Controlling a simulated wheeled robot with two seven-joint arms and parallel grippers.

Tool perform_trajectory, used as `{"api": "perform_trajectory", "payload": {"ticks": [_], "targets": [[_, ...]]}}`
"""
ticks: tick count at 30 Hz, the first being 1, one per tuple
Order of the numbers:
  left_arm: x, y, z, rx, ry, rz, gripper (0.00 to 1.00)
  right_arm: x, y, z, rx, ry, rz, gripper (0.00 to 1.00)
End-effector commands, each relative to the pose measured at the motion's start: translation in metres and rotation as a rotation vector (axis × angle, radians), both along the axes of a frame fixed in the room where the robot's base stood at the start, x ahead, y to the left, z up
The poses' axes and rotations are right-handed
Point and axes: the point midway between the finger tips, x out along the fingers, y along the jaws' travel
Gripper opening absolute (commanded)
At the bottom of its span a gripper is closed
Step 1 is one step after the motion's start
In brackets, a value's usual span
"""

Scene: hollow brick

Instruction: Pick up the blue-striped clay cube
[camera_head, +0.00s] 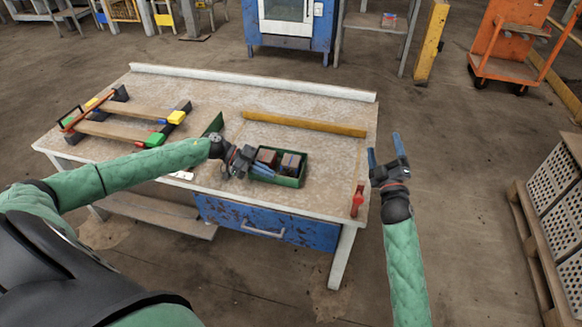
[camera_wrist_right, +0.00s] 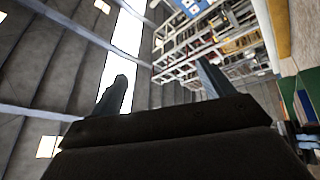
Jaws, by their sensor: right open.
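A green tray (camera_head: 289,182) stands near the front of the workbench with two clay cubes in it. The right one, the blue-striped clay cube (camera_head: 291,161), is brown with a dark bluish band. The left cube (camera_head: 267,156) is plain reddish brown. My left gripper (camera_head: 263,170) reaches over the tray's left side, its blue fingers low in front of the cubes; whether it is open or shut is unclear. My right gripper (camera_head: 387,156) is open and empty, raised beyond the bench's right edge. Its spread fingers also show in the right wrist view (camera_wrist_right: 164,85).
The workbench (camera_head: 325,155) has a wooden strip (camera_head: 305,124) behind the tray and a red tool (camera_head: 357,200) at its right front. A wooden frame with coloured clamps (camera_head: 130,122) lies at the left. A pallet crate (camera_head: 555,200) stands far right.

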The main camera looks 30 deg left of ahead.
Motion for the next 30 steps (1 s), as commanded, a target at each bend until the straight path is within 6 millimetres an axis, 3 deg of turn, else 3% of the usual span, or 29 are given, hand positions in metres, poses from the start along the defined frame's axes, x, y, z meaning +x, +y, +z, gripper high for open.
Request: {"api": "perform_trajectory", "payload": {"ticks": [1, 6, 15, 24, 30], "targets": [[0.000, 0.000, 0.000, 0.000, 0.000, 0.001, 0.00, 0.004, 0.013, 0.018, -0.022, -0.052, 0.021, 0.80], [0.000, 0.000, 0.000, 0.000, 0.000, 0.001, 0.00, 0.006, 0.061, 0.066, -0.099, -0.226, 0.105, 0.80], [0.000, 0.000, 0.000, 0.000, 0.000, 0.001, 0.00, -0.014, 0.155, 0.127, -0.253, -0.527, 0.295, 0.80], [0.000, 0.000, 0.000, 0.000, 0.000, 0.001, 0.00, -0.058, 0.245, 0.156, -0.457, -0.846, 0.522, 0.80], [0.000, 0.000, 0.000, 0.000, 0.000, 0.001, 0.00, -0.097, 0.297, 0.149, -0.637, -1.072, 0.702, 0.80]]}}
